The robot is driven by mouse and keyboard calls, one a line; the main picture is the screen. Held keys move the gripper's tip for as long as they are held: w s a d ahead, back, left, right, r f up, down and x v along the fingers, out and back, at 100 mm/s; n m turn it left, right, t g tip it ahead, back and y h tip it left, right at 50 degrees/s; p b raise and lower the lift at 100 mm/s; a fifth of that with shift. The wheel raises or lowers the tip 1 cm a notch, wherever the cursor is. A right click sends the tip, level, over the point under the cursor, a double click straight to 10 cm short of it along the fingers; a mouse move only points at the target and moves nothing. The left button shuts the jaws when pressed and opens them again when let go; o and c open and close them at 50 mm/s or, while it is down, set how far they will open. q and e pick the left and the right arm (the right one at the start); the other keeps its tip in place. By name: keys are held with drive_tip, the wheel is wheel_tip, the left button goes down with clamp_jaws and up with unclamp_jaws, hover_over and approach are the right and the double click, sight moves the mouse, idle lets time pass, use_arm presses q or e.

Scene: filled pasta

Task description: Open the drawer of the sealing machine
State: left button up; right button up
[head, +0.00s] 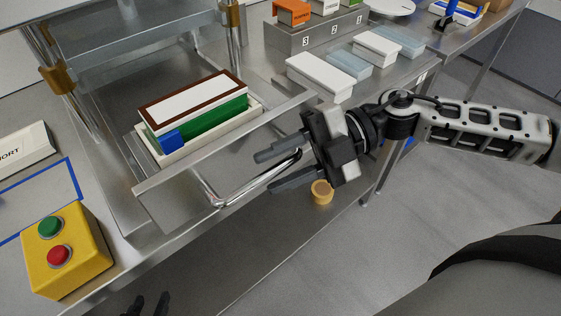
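The sealing machine's drawer (176,172) stands out from under the machine's upper metal plate (140,38). Its front carries a shiny bar handle (236,193). In the drawer is a cream tray (257,108) holding a green pack (217,118) with a brown-rimmed white top and a blue block (171,142). My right gripper (268,171) is at the right part of the handle, its two dark fingers apart, with the bar appearing to pass between them. Contact cannot be told. My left gripper (147,304) shows only dark fingertips at the bottom edge, apart and empty.
A yellow box (88,258) with green and red buttons stands at the left front. White and pale blue containers (320,74) and a numbered metal stand (306,42) are behind the drawer's right end. A small orange-tan cup (321,192) is below my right gripper. Floor is free at right.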

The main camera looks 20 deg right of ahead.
idle(0.3)
drive_tip(key=shift+d, duration=0.3)
drive_tip(key=v, duration=1.5)
drive_tip(key=shift+d+r, duration=0.15)
drive_tip(key=shift+s, duration=0.1)
drive_tip(key=shift+s, duration=0.1)
